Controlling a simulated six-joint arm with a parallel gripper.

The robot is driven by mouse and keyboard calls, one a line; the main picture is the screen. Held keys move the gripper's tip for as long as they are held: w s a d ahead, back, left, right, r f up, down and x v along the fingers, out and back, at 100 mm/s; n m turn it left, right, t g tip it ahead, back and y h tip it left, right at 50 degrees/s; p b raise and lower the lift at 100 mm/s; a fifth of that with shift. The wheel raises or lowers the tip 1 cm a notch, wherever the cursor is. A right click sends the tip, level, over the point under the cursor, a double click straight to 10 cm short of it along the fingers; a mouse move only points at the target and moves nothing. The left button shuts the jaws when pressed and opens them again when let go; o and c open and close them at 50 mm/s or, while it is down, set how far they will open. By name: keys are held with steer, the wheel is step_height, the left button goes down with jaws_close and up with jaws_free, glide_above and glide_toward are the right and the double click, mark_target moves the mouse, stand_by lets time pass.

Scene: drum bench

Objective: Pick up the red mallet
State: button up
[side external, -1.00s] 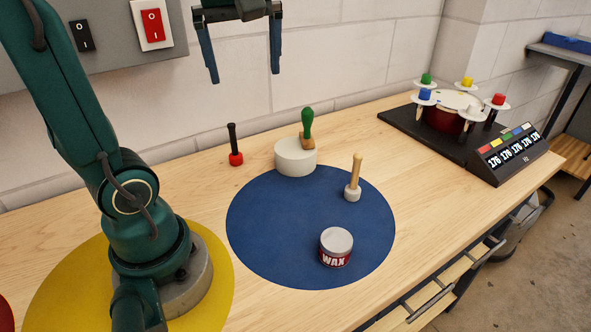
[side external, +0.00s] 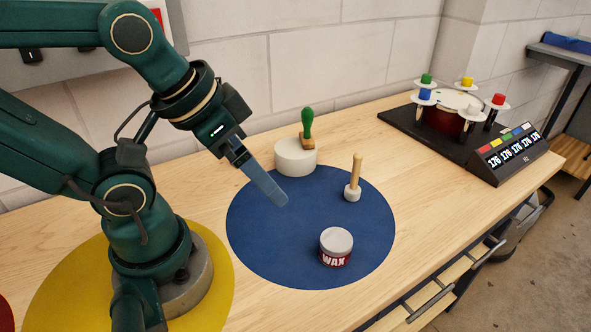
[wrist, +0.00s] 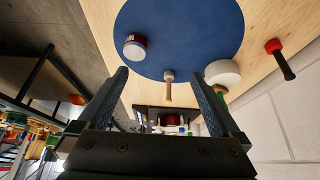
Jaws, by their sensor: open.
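The red mallet, with a red head and black handle (wrist: 281,58), shows at the right of the wrist view, outside and to the right of the fingers. In the side external view it is hidden behind my arm. My gripper (side external: 277,196) is open and tilted down over the left part of the blue mat (side external: 310,250), with only one finger clearly visible there. In the wrist view the two fingers of my gripper (wrist: 162,80) are spread with nothing held between them.
On the blue mat stand a pale mallet with a wooden handle (side external: 356,178) and a wax tin (side external: 336,247). A drum (side external: 446,113) on a black base and a display box (side external: 508,154) sit far right.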

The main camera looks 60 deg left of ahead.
steer(key=c, duration=0.7)
